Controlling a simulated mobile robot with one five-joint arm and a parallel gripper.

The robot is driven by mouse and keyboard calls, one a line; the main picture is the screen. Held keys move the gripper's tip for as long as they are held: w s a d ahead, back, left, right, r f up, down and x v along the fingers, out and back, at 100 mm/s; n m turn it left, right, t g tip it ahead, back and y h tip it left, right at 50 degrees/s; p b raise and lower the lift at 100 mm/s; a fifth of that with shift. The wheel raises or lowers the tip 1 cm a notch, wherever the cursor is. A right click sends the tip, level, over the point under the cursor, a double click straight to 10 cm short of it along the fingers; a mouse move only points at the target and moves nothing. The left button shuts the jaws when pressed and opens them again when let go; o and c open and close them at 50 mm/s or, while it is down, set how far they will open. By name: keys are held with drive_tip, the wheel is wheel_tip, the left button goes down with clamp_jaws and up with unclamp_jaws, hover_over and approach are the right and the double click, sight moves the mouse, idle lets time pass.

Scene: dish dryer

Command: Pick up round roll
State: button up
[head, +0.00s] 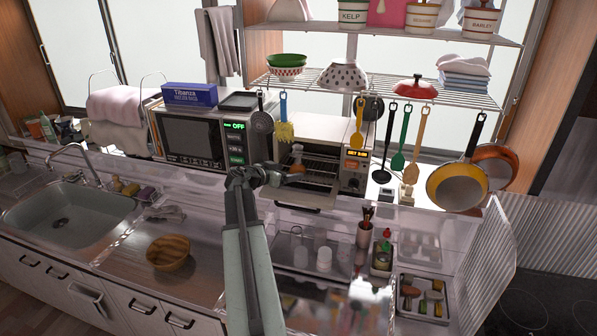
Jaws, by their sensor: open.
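The likely round roll, a small brown rounded item (297,169), sits at the open front of the toaster oven (325,130), near the middle of the head view. My gripper (282,174) is just left of it, at the oven's mouth. It is open. The gripper is small and dark here, so I cannot tell whether its fingers touch the item or are on either side of it. The oven door (303,197) is lowered, and my arm passes in front of the counter up to it.
A microwave (192,137) stands left of the oven. Several utensils and pans (458,186) hang from the wire shelf (400,94) at right. A brown bowl (168,253) is on the counter beside the sink (68,218). A tray with cups (318,276) lies below the oven.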

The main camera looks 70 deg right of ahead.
sight(293, 170)
drive_tip(key=b+x, duration=0.1)
drive_tip(key=x, duration=0.4)
drive_tip(key=shift+s+b, duration=0.1)
drive_tip(key=shift+b, duration=0.2)
drive_tip(key=c, duration=1.6)
drive_tip(key=shift+r, duration=0.15)
